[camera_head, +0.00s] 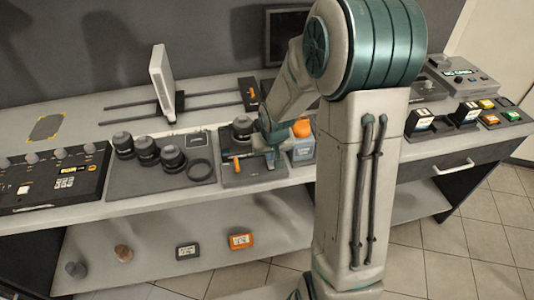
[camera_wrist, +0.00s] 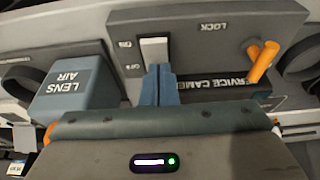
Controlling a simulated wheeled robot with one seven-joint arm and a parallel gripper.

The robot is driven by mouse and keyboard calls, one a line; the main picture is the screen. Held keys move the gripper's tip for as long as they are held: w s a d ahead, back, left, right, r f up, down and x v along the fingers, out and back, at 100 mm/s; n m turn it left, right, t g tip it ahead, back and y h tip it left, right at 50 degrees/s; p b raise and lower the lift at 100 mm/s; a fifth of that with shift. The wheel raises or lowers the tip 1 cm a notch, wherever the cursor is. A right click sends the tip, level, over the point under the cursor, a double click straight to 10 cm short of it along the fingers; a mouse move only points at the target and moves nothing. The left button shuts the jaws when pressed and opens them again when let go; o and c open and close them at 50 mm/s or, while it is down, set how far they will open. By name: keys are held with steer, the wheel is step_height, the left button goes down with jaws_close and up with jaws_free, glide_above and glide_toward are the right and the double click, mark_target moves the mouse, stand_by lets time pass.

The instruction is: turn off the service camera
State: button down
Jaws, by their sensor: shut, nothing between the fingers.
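The service camera's grey base (camera_wrist: 205,35) fills the upper middle of the wrist view, upside down, with its label partly hidden. It carries a white rocker switch (camera_wrist: 154,50) with small marks beside it that I cannot read surely. An orange lever (camera_wrist: 262,62) sits by the word LOCK. My gripper (camera_wrist: 158,72) is shut and empty, its blue fingertips right at the near end of the switch; I cannot tell whether they touch. In the head view the base (camera_head: 232,176) and lever (camera_head: 237,165) show left of my gripper (camera_head: 271,158); the switch is hidden there.
A blue LENS AIR box (camera_wrist: 75,88) stands close beside the base. Several black lenses (camera_head: 148,152) and a ring lie on a mat to the left. A control panel (camera_head: 52,178) is at the far left, and small batteries and a button box (camera_head: 460,78) at the right.

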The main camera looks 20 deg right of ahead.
mark_target(272, 166)
steer(key=shift+s+d+f, duration=0.1)
steer(key=shift+s, duration=0.05)
steer(key=shift+s, duration=0.75)
steer(key=p+v, duration=0.1)
steer(key=v, duration=0.1)
steer(key=w+p+v, duration=0.1)
steer(key=p+v, duration=0.1)
steer(key=shift+r, duration=0.3)
steer(key=b+v, duration=0.1)
steer(key=v, duration=0.8)
steer(key=shift+s+r, duration=0.25)
steer(key=shift+s, duration=0.2)
steer(key=shift+w+b, duration=0.25)
steer(key=shift+b, duration=0.3)
